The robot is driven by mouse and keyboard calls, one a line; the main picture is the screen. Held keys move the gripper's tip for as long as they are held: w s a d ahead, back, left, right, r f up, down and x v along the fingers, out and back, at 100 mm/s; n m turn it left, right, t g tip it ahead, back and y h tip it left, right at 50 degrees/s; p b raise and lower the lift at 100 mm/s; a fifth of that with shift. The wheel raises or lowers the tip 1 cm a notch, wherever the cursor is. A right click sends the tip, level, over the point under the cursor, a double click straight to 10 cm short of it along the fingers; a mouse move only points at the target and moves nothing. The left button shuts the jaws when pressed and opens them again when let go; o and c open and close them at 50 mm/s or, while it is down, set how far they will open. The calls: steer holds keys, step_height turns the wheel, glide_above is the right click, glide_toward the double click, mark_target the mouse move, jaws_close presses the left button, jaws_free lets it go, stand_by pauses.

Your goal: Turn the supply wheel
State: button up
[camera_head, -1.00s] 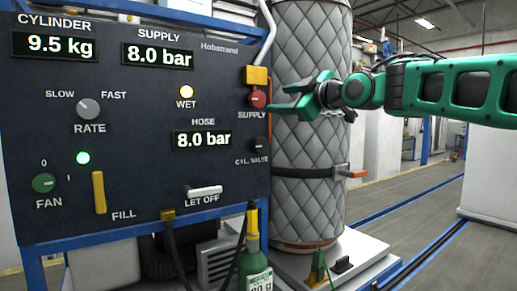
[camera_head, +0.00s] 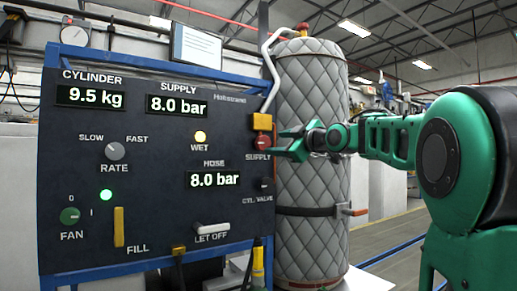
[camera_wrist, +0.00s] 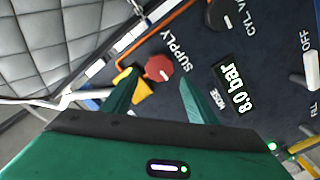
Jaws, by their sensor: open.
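The supply wheel is a small red knob (camera_head: 263,142) on the right edge of the dark panel, above its SUPPLY label. It also shows in the wrist view as a red lobed wheel (camera_wrist: 160,68). My gripper (camera_head: 282,147) is just right of the wheel in the head view, its fingers pointing at the panel. In the wrist view my gripper (camera_wrist: 160,78) is open, and the wheel shows between and just beyond the two fingertips. I cannot tell whether a finger touches it. The supply display (camera_head: 177,105) reads 8.0 bar.
A yellow block (camera_head: 262,122) sits directly above the wheel. The dark cylinder valve knob (camera_head: 266,185) is below it. A quilted grey cylinder (camera_head: 312,230) stands close behind my gripper, with a strap and an orange-ended lever (camera_head: 352,210). Floor at the right is open.

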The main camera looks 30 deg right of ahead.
mark_target(265, 144)
steer(key=w, duration=0.8)
steer(key=shift+w+a, duration=0.15)
steer(key=shift+w, duration=0.15)
steer(key=c, duration=0.8)
steer(key=shift+f, duration=0.1)
